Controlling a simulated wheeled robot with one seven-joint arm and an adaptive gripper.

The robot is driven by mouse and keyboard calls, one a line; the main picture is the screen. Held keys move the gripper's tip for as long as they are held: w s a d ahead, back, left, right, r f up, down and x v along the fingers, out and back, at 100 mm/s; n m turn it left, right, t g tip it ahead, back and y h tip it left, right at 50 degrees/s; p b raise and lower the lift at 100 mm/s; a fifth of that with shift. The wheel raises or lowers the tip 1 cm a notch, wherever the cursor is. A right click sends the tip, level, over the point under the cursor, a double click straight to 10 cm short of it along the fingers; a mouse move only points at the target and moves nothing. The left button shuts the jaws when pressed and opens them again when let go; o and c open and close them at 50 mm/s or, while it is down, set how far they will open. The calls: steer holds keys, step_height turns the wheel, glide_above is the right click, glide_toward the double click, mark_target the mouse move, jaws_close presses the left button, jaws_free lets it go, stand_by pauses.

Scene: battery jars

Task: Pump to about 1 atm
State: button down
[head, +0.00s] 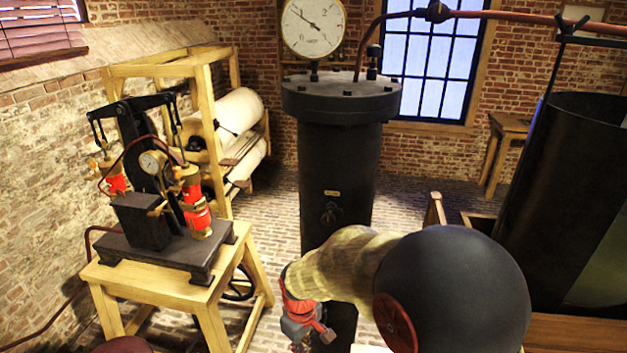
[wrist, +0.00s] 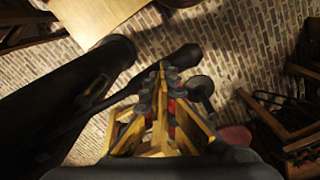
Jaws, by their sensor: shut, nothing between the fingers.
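A black pump with two red cylinders (head: 187,213) stands on a wooden stand at the left in the head view. Dark rocking links top it, and a small round gauge (head: 152,163) sits on it. A large white gauge (head: 313,27) stands on a tall black cylinder (head: 336,180); its needle points to the upper left, left of the 2. My gripper (head: 318,336) is low, in front of the black cylinder and right of the pump stand. In the wrist view my gripper (wrist: 163,72) is shut and empty. A dark bar with a thick rounded end (wrist: 184,57) lies beyond its fingertips.
A wooden rack with white rolls (head: 238,112) stands behind the pump. A big open dark vessel (head: 562,180) is at the right, and a red-brown pipe (head: 520,16) runs overhead. Brick floor (head: 440,180) is clear at the back centre.

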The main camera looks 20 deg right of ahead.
step_height(320, 180, down, 7)
steer(key=b, duration=0.4)
step_height(320, 180, up, 14)
steer(key=p, duration=0.9)
steer(key=shift+p, duration=0.35)
step_height(320, 180, up, 4)
steer(key=p, duration=0.2)
steer(key=shift+p, duration=0.35)
